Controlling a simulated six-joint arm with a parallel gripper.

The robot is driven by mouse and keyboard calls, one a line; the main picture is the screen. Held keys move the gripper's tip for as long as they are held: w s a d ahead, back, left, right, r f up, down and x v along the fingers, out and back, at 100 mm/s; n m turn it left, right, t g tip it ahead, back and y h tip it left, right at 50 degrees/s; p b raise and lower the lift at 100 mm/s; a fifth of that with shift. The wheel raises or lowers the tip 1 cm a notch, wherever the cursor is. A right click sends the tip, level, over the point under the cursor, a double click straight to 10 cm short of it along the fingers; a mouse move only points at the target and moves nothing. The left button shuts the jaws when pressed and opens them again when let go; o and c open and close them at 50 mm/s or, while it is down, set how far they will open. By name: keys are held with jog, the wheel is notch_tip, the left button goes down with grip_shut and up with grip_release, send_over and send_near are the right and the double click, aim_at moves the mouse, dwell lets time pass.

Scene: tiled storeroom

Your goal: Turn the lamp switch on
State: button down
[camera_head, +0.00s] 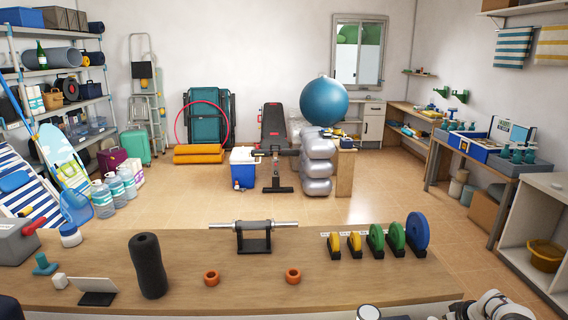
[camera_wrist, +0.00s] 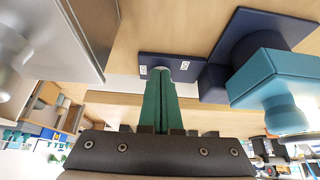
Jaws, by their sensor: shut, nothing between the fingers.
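In the wrist view, a dark blue plate (camera_wrist: 187,67) with two small white labels lies on a wooden surface. A small greyish rounded part (camera_wrist: 158,65) shows on it at my fingertips; it may be the switch, but its position is not readable. My gripper (camera_wrist: 160,78) has green fingers, shut together and empty, with the tips over the plate's near edge. I cannot tell whether they touch the rounded part. In the head view, I cannot make out the switch or my fingers. A dark shade-like shape (camera_head: 142,70) stands by the back wall; I cannot tell if it is a lamp.
In the wrist view, a teal block with a knob (camera_wrist: 275,80) on a dark blue mount stands close right of the fingers. A metal box (camera_wrist: 60,40) is at left. In the head view, the wooden bench (camera_head: 205,255) carries a black roller (camera_head: 148,265) and several weight plates (camera_head: 417,232).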

jog(key=shift+a, duration=0.2)
jog(key=shift+s, duration=0.3)
jog(key=shift+r, duration=0.2)
jog(key=shift+s+r, duration=0.1)
jog(key=shift+r, duration=2.7)
